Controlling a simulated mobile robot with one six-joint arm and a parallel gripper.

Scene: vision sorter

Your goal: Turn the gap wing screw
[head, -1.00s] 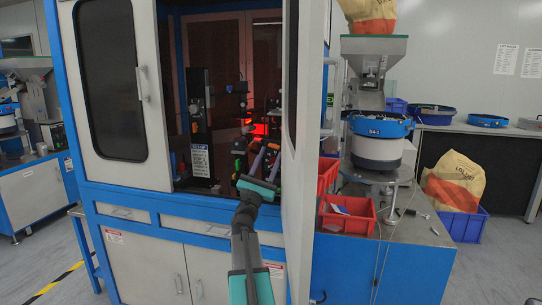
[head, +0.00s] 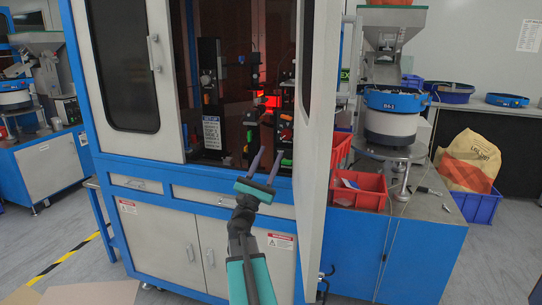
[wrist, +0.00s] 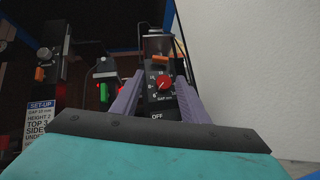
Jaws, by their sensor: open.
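In the wrist view a black box carries a round red knob (wrist: 164,83) with a number scale and a small label that seems to read GAP mm. The knob appears between the fingers of my gripper (wrist: 159,84), beyond their tips. I cannot tell for certain that it is the gap wing screw. An orange wing-like part (wrist: 44,56) sits on a dark post at the left. In the head view my gripper (head: 266,158) is open and empty, its two purple fingers pointing into the cabinet opening.
A set-up sign (head: 211,131) hangs on a post inside the blue cabinet. The open cabinet door (head: 325,150) stands close at the right of my arm. Red bins (head: 360,191) lie beyond it. A green part (wrist: 103,90) is left of the fingers in the wrist view.

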